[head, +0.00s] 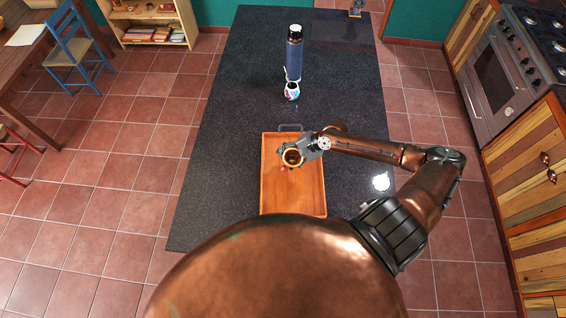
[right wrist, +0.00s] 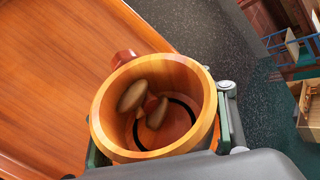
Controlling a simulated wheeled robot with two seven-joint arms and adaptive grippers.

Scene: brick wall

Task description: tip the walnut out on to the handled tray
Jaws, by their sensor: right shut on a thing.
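My right gripper (head: 303,153) is shut on a round orange-brown cup (head: 292,158) and holds it over the handled tray (head: 291,198), near its far end. In the right wrist view the cup (right wrist: 101,112) sits between the fingers with its mouth facing the camera. Two brown oblong lumps show inside the cup, and one of them looks like the walnut (right wrist: 132,95). A red-brown knob shows beside the cup's rim. I cannot tell how far the cup is tilted. The tray is orange wood with a dark handle at its far end, and its visible floor is bare. My left gripper is not in view.
The tray lies on a dark speckled counter (head: 220,150). Beyond the tray stand a small colourful patterned object (head: 292,91) and a tall dark-blue bottle (head: 294,52). The counter left of the tray is clear. A stove (head: 505,75) stands apart at the right.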

